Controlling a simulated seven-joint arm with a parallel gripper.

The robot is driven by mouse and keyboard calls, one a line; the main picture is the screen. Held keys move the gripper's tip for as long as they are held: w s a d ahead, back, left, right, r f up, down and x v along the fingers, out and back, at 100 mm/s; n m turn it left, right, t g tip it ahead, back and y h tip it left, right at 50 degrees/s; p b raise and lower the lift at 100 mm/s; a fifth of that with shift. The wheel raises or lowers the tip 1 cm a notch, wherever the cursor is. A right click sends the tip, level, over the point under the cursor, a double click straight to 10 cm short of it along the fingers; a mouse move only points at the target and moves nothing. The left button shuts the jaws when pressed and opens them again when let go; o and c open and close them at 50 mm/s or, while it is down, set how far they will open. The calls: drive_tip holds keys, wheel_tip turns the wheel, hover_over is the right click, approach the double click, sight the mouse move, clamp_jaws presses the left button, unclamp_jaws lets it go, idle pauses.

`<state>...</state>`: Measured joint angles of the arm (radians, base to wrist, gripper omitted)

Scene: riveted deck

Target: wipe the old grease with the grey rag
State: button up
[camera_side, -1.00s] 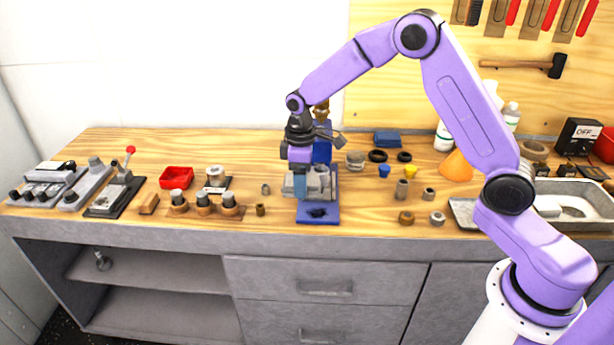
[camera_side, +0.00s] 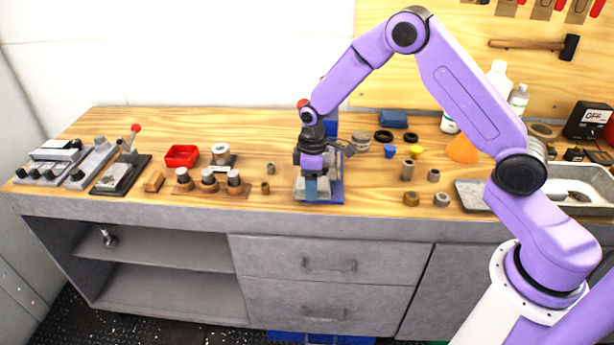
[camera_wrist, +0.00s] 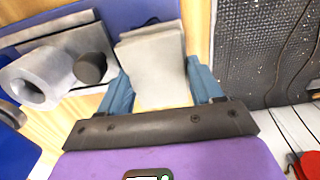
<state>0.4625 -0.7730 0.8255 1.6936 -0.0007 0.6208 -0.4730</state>
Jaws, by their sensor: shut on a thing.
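The grey rag (camera_wrist: 155,65), pale and folded, is between the blue fingers of my gripper (camera_wrist: 160,90) in the wrist view. My gripper (camera_side: 317,188) is shut on it, low over the front of the blue plate (camera_side: 337,188) in the side view. The plate also shows in the wrist view (camera_wrist: 80,14). A small dark trace of the old grease (camera_wrist: 150,21) shows at the rag's far edge; the rag hides the area under it. I cannot tell how firmly the rag touches the plate.
A grey metal fixture with a round bore (camera_wrist: 38,80) lies close left of my fingers in the wrist view. Left on the bench are several capped cylinders (camera_side: 208,177) and a red tray (camera_side: 182,156). A grey tray (camera_side: 580,186) is at right. The bench's front edge is close.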

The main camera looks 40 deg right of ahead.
sight(340, 194)
drive_tip(key=shift+s+d, duration=2.5)
drive_tip(key=shift+s, duration=0.05)
drive_tip(key=shift+w+a, duration=2.95)
drive_tip(key=shift+a, duration=0.05)
drive_tip(key=shift+w+r, duration=0.1)
drive_tip(key=shift+r, duration=3.95)
